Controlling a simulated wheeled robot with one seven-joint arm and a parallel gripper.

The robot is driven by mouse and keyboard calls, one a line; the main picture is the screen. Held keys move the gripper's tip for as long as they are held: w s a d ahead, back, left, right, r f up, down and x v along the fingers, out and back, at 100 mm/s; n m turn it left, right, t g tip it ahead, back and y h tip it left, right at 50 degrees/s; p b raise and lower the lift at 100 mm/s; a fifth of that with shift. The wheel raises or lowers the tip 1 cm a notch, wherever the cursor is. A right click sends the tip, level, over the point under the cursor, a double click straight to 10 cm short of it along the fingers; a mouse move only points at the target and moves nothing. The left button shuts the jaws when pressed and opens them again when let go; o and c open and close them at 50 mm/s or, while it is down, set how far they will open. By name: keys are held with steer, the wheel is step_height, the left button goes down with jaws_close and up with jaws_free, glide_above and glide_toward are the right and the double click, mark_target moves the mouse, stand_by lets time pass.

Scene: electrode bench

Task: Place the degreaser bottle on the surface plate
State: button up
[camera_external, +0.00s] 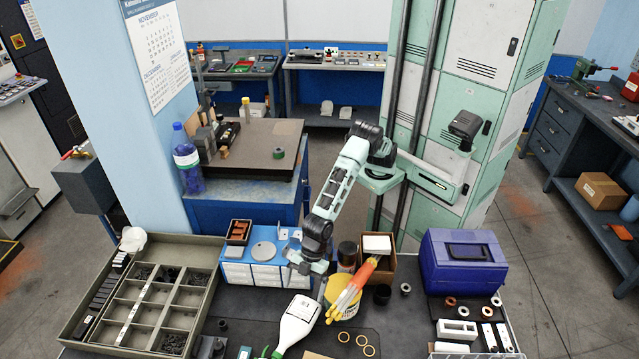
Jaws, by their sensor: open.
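A blue bottle (189,172) with a pale label stands at the left end of the blue cabinet. No readable label shows which one is the degreaser. The surface plate appears to be the dark flat slab (272,160) on top of the blue cabinet behind.
A yellow tub (343,291) with an orange-and-yellow glove (351,287) is close right of my gripper. A blue-topped drawer unit (236,274) and a compartment tray (140,309) stand left, a blue toolbox (463,262) right.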

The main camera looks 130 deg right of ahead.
mark_target(297, 319)
steer(key=shift+g, duration=0.7)
steer(key=p+x, duration=0.1)
steer(key=x, duration=0.3)
steer(key=w+p+x, duration=0.1)
steer(key=x, duration=0.4)
steer(key=p+x, duration=0.1)
steer(key=x, duration=0.3)
steer(key=shift+w+a+p, duration=0.3)
steer(key=shift+w+p, duration=0.1)
steer(key=shift+w, duration=0.1)
steer(key=c, duration=1.2)
steer(key=shift+r, duration=0.15)
steer(key=shift+c, duration=1.2)
